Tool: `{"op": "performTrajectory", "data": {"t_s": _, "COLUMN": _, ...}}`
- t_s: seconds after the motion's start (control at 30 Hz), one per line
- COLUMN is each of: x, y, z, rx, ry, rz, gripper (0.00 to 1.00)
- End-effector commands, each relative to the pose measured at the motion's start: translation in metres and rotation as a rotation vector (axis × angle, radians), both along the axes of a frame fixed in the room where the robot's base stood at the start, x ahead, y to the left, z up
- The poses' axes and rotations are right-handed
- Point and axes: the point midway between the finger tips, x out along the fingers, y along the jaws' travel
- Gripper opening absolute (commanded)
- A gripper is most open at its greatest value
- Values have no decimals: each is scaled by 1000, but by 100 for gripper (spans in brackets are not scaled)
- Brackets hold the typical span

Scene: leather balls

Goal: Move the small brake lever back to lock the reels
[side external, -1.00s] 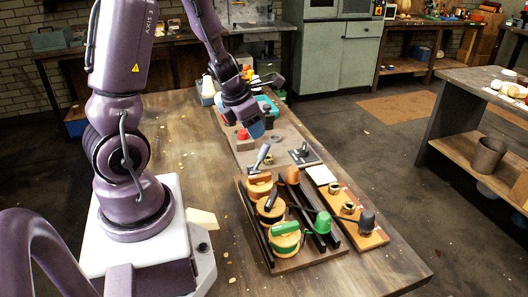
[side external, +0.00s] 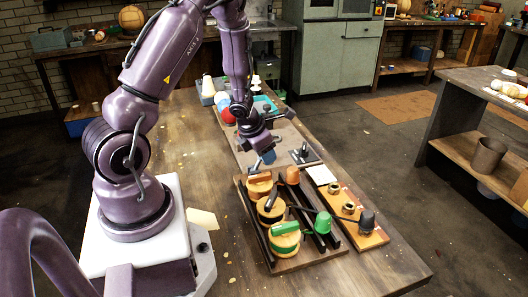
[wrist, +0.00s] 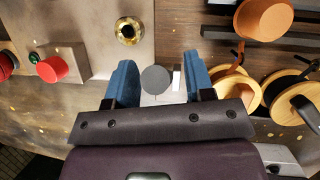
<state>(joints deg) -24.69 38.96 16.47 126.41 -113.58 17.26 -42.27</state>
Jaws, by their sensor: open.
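The small brake lever, with a grey rounded end (wrist: 155,80), shows in the wrist view between my two blue fingers. A narrow white piece sits just right of it. My gripper (wrist: 158,72) is open around this end, with gaps visible on both sides. In the side view my gripper (side external: 267,157) is low at the near end of the grey panel (side external: 240,155), just behind the reels, and hides most of the lever. The reels stand in a row on a dark rack: an orange-topped one (side external: 259,185), a black-handled one (side external: 270,208) and a green-handled one (side external: 285,240).
A dark plate with a black lever (side external: 304,150) lies right of my gripper. Orange (side external: 292,176), green (side external: 323,223) and dark (side external: 366,221) knobs rise around the reels. A red button (wrist: 52,68) and brass ring (wrist: 128,31) are on the panel.

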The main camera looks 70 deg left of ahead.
Motion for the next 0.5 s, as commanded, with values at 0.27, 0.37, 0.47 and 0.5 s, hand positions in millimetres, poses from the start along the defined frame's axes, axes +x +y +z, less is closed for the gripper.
{"op": "performTrajectory", "data": {"t_s": 0.27, "x": 1, "y": 1, "z": -4, "rx": 1, "ry": 0, "rz": 0, "gripper": 48}}
{"op": "performTrajectory", "data": {"t_s": 0.37, "x": 1, "y": 1, "z": -3, "rx": 1, "ry": 0, "rz": 0, "gripper": 44}}
{"op": "performTrajectory", "data": {"t_s": 0.47, "x": 1, "y": 1, "z": -3, "rx": 1, "ry": 0, "rz": 0, "gripper": 21}}
{"op": "performTrajectory", "data": {"t_s": 0.5, "x": 1, "y": 1, "z": -3, "rx": 1, "ry": 0, "rz": 0, "gripper": 12}}
